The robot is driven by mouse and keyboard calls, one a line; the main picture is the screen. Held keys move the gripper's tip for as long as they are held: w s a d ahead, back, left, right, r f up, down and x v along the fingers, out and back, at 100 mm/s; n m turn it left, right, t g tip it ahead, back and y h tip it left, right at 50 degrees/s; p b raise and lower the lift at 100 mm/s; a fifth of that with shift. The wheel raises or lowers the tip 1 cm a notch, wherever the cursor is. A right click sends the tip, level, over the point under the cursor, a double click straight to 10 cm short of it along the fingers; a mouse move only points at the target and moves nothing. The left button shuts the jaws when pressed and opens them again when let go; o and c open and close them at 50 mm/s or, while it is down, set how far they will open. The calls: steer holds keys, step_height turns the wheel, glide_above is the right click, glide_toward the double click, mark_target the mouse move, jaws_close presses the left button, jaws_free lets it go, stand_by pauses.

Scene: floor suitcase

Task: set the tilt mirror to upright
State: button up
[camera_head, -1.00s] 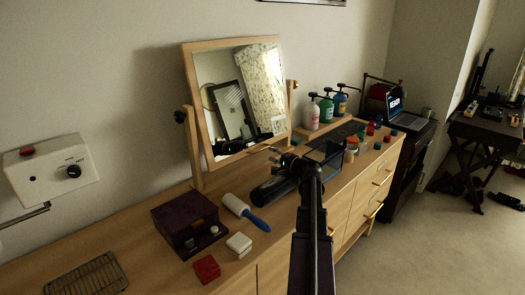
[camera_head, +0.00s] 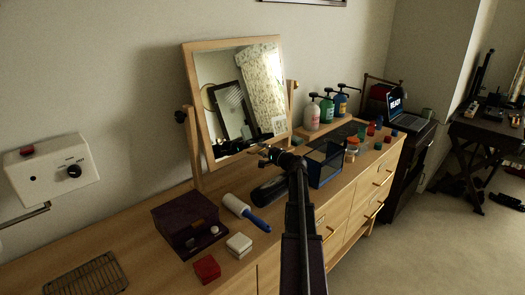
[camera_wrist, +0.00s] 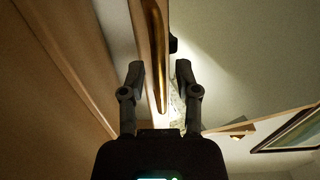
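The tilt mirror (camera_head: 188,85) has a light wooden frame. It stands on the dresser (camera_head: 140,225) between two wooden posts with dark knobs, and its glass leans away from vertical. My gripper (camera_head: 266,153) is at the mirror's lower right edge in the head view. In the wrist view my gripper (camera_wrist: 163,75) has its two fingers apart. A wooden edge with a shiny golden strip (camera_wrist: 156,55), seemingly the mirror frame, runs between them. I cannot tell whether a finger touches it.
A dark purple box (camera_head: 180,222), a lint roller (camera_head: 240,208), a white block (camera_head: 239,244) and a red block (camera_head: 206,268) lie in front of the mirror. A dark blue bin (camera_head: 325,170) is right of my arm. Pump bottles (camera_head: 326,106) stand behind it.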

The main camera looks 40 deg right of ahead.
mark_target(255, 149)
jaws_close()
steer(key=shift+w, duration=0.1)
steer(key=w, duration=0.2)
steer(key=w+f+b, duration=0.1)
steer(key=w, duration=0.1)
steer(key=shift+w+f, duration=0.15)
steer(key=shift+o, duration=1.6)
jaws_free()
steer(key=s, duration=0.7)
steer(key=shift+s, duration=0.3)
steer(key=shift+d, duration=0.1)
steer(key=shift+r, duration=0.2)
